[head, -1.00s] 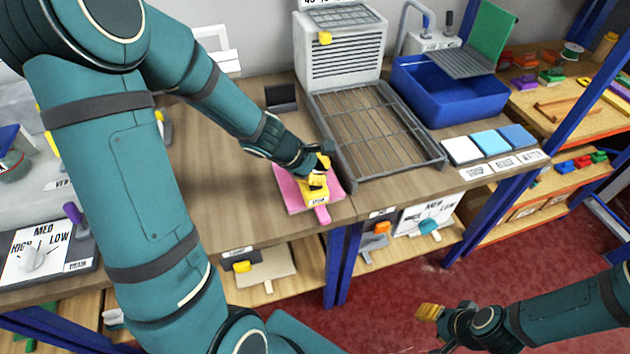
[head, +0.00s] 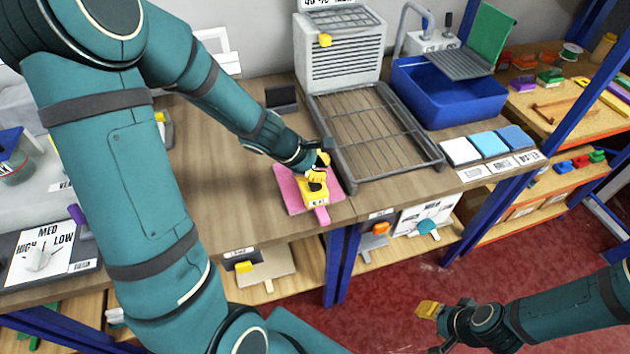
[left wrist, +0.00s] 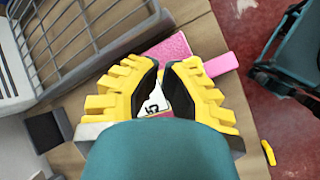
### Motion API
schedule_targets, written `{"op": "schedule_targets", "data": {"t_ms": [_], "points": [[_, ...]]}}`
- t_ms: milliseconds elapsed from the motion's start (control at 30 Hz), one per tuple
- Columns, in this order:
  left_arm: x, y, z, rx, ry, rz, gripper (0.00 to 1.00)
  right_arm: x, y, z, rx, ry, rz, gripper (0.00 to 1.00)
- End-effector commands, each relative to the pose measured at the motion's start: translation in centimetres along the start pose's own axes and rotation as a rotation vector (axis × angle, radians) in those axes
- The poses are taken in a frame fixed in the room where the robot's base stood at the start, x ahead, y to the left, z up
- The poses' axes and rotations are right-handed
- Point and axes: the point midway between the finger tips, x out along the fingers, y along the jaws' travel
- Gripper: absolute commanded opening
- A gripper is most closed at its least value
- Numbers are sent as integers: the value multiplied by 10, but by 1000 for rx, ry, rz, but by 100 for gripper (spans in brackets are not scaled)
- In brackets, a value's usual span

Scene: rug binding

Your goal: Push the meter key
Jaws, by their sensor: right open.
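A pink board (head: 290,196) with a pink tab (head: 322,215) lies at the table's front edge. On it sits a small yellow piece with a white label (head: 317,202). The board (left wrist: 172,47) and its tab (left wrist: 221,64) also show in the left wrist view. My left gripper (head: 317,173) is just above the yellow piece; its fingertips (left wrist: 161,66) nearly meet. A white label with black marks (left wrist: 154,100) shows between the fingers. I cannot make out the meter key for certain, nor whether the fingers touch it. My right gripper (head: 432,328) is open and empty over the red floor.
A wire rack (head: 370,130) stands right of the board, with a blue basin (head: 450,92) beyond it. A small dark block (head: 281,97) stands behind. Sponges (head: 489,143) lie to the right. The wooden table (head: 215,170) is clear left of the board.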

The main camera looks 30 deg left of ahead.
Motion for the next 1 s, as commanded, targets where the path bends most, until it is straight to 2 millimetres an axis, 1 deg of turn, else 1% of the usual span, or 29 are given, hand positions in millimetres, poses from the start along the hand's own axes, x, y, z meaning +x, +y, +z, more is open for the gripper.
{"op": "schedule_targets", "data": {"t_ms": [167,700,1000], "points": [[-3,2,2,0,0,0,0,-3,-1,0,0,0,0,47],[-40,22,22,1,0,1,0,-43,-16,-5,0,0,0,47],[-40,21,21,0,0,0,0,-42,-16,-5,0,0,0,47]]}}
